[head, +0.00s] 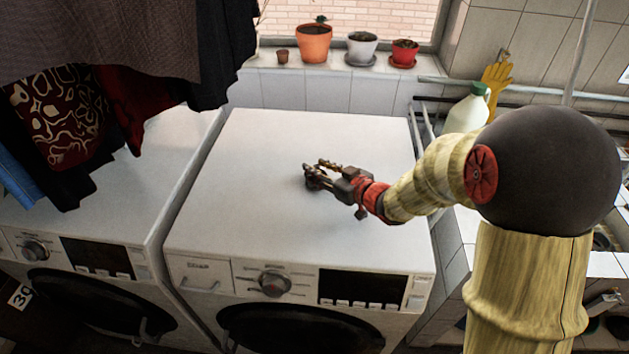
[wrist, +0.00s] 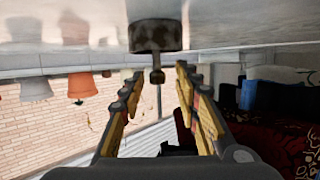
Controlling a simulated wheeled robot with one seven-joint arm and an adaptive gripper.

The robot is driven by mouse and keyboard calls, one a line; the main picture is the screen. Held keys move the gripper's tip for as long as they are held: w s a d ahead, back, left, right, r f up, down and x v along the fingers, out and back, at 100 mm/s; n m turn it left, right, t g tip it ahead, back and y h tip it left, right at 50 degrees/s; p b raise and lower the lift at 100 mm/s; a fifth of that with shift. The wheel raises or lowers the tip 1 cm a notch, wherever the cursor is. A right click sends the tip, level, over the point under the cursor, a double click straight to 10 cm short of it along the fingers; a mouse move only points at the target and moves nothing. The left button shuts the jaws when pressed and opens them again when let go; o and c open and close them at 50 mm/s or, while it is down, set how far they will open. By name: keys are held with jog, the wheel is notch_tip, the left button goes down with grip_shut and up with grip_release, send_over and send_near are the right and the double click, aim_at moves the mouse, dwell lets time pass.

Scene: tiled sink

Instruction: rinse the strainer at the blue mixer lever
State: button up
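The strainer (wrist: 158,38) looks like a dark, speckled cup with a thin stem and knob. The wrist view is upside down, so it stands knob-up on the white washing machine top (head: 260,150). My gripper (head: 322,172) is low over that top, with its fingers spread. In the wrist view the knob is centred between the fingertips, with a gap on both sides. In the head view the strainer is hard to tell from the dark fingertips. No blue mixer lever can be made out; my arm covers much of the sink side.
Pots stand on the tiled sill (head: 329,90) behind. Clothes (head: 120,60) hang over the left machine. A green-capped bottle (head: 467,110) and yellow glove (head: 497,78) are at the right. The sink (head: 602,240) shows partly behind my arm. The machine top around my gripper is clear.

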jog(key=b+x, duration=0.2)
jog(key=x, duration=0.4)
jog(key=shift+d, duration=0.15)
jog(key=shift+c, duration=1.2)
grip_shut()
